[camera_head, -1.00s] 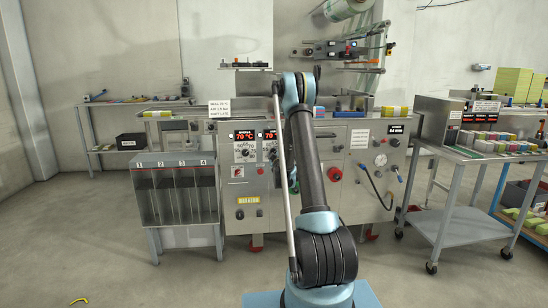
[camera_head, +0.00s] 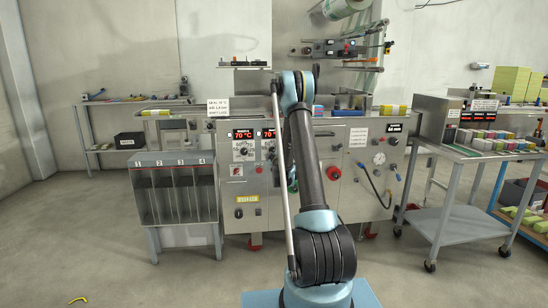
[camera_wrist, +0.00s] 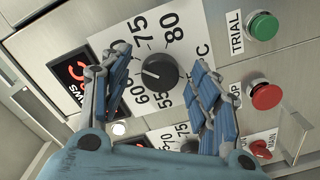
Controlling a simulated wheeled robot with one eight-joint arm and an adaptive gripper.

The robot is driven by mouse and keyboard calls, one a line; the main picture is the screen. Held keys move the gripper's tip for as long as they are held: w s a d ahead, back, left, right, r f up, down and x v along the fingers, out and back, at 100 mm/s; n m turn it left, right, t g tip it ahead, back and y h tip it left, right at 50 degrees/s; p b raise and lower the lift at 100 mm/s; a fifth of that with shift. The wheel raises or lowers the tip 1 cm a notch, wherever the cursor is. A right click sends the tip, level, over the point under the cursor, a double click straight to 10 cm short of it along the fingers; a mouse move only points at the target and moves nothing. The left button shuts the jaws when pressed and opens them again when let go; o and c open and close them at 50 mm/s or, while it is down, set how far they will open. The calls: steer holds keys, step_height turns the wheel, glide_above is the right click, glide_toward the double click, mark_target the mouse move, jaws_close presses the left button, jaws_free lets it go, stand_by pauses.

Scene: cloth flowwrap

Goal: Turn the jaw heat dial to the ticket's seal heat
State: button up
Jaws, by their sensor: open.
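The jaw heat dial is a black round knob (camera_wrist: 160,71) on a white scale plate (camera_wrist: 122,32) with printed numbers, 75 and 80 readable. A pale pointer mark on the knob faces the left of the picture. My gripper (camera_wrist: 160,88) is open, with one blue-padded finger on each side of the knob, apart from it as far as I can tell. A red-lit display (camera_wrist: 72,78) labelled JAWS is partly behind the left finger. In the head view my arm hides the gripper. The ticket may be the white card (camera_head: 218,107) on the machine top; its print is too small to read surely.
A green button (camera_wrist: 262,26) marked TRIAL and a red button (camera_wrist: 265,96) sit right of the dial. A second scale plate (camera_wrist: 165,140) is below, partly hidden by my gripper. In the head view a display (camera_head: 243,134) reads 70 °C. A slotted rack (camera_head: 178,190) stands left.

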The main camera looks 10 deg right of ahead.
steer(key=s, duration=1.1)
steer(key=shift+s, duration=0.4)
steer(key=s+d+r+m+g+h, duration=0.3)
steer(key=s+d+r+m+h, duration=0.45)
steer(key=s+r, duration=0.5)
steer(key=s+d+m+g, duration=0.2)
steer(key=s+d+g, duration=0.1)
steer(key=s, duration=0.6)
steer(key=s+a+f+g+y, duration=0.2)
steer(key=s+a+f+g, duration=0.1)
steer(key=s, duration=0.9)
steer(key=s+a+f+m+g+y, duration=0.1)
steer(key=s+a+f+g+y, duration=0.2)
steer(key=s, duration=1)
steer(key=s+a+f+g+y, duration=0.2)
steer(key=s+a+f, duration=0.3)
steer(key=s, duration=0.8)
step_height(320, 180, down, 3)
steer(key=shift+s+a+r+g, duration=0.15)
steer(key=shift+a+r+g, duration=0.05)
steer(key=shift+g, duration=0.7)
steer(key=shift+m+y, duration=0.25)
